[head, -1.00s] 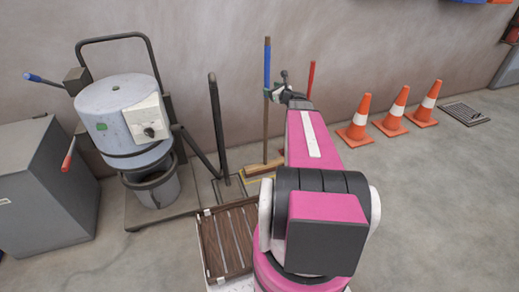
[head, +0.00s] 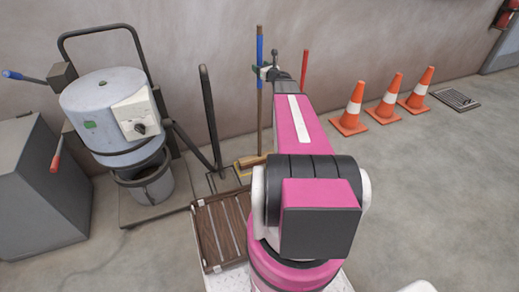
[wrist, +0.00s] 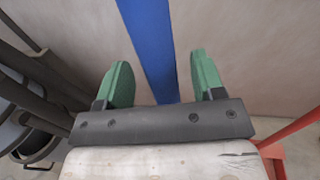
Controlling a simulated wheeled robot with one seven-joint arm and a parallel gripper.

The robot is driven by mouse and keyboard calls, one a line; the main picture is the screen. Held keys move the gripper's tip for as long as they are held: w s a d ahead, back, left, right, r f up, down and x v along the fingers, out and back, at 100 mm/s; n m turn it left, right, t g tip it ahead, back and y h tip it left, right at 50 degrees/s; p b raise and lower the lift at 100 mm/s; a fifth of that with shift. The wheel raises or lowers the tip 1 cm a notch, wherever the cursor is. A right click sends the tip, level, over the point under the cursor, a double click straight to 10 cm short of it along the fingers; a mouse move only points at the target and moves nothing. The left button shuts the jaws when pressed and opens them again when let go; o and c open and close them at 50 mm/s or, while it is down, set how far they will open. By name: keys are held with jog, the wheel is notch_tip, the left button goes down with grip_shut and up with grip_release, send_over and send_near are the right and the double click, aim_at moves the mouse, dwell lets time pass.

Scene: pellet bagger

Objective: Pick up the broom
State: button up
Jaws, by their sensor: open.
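The broom (head: 260,105) stands upright against the back wall, with a blue upper handle, a brown lower shaft and a wide head on the floor. In the wrist view its blue handle (wrist: 150,45) runs between the two green fingertips of my gripper (wrist: 160,80). In the head view my gripper (head: 260,72) is at the blue part of the handle. Part of the broom's head is hidden by my arm.
A red pole (head: 304,70) stands just right of the broom. A dark upright post (head: 210,115) and a pellet machine (head: 110,110) stand to the left. Several orange cones (head: 352,110) stand on the right. A slatted platform (head: 222,230) lies in front.

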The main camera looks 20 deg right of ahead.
jog(key=x, duration=0.3)
jog(key=shift+w, duration=0.2)
jog(key=shift+s, duration=0.1)
jog(key=c, duration=1.1)
